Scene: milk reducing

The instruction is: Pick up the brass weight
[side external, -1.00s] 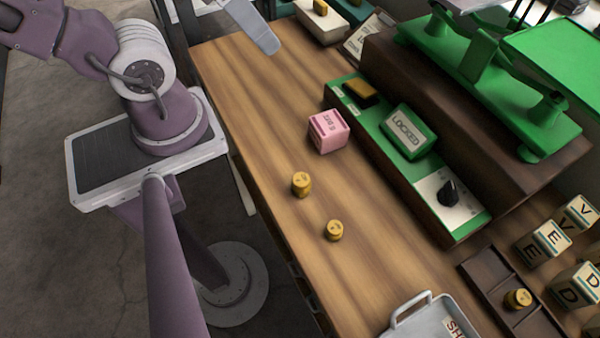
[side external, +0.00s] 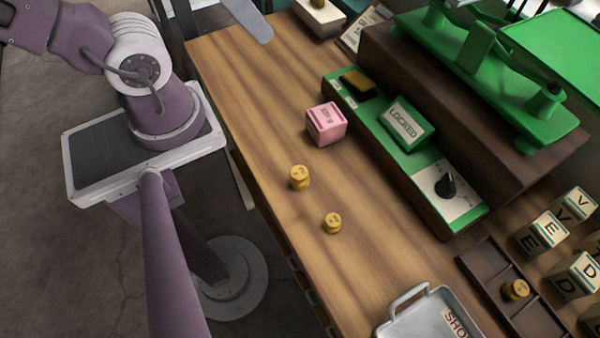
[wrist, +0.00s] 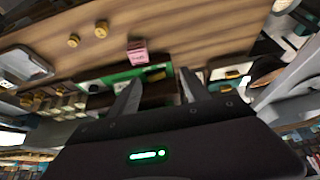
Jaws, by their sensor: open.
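Two brass weights stand on the wooden table: a taller one (side external: 299,177) and a shorter one (side external: 332,223) nearer the grey tray. Both also show in the wrist view, one weight (wrist: 101,29) and the other (wrist: 73,41), at the upper left. A third brass weight (side external: 515,289) sits in a dark compartmented tray, and another brass piece (side external: 318,3) is on a pale box at the top. My gripper (wrist: 160,75) is open, with nothing seen between its fingers, apart from the table weights.
A pink box (side external: 326,124) stands beside the green panel (side external: 440,170) with a dial and "LOCKED" block. A green scale (side external: 480,50) rests on the brown plinth. A grey handled tray (side external: 430,318) and letter blocks (side external: 545,232) are at lower right. Table around the weights is clear.

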